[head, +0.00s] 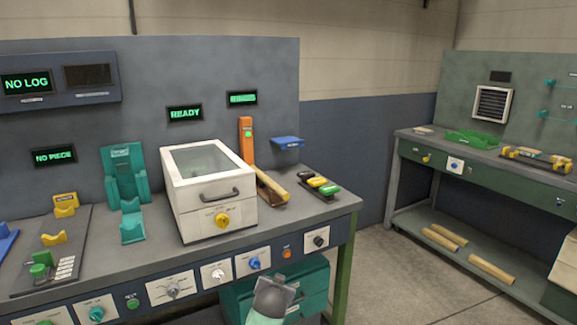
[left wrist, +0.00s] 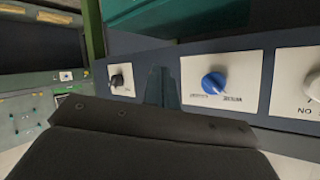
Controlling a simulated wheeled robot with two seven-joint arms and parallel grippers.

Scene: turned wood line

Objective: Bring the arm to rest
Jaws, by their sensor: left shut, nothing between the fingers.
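My left gripper (head: 276,294) shows at the bottom middle of the head view, low in front of the workbench's front panel. It is apart from the bench top and holds nothing. In the left wrist view its fingers (left wrist: 163,88) are together, pointing toward the panel between a black knob (left wrist: 117,81) and a blue knob (left wrist: 214,83). The dark gripper body fills the lower part of that view. I cannot tell how far the fingertips are from the panel. My right gripper is in neither view.
The workbench (head: 330,205) carries a white lidded machine (head: 205,190), a teal holder (head: 124,178), a wooden piece (head: 272,187) and several coloured buttons. Open floor (head: 385,285) lies to the right, before a second bench (head: 480,165).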

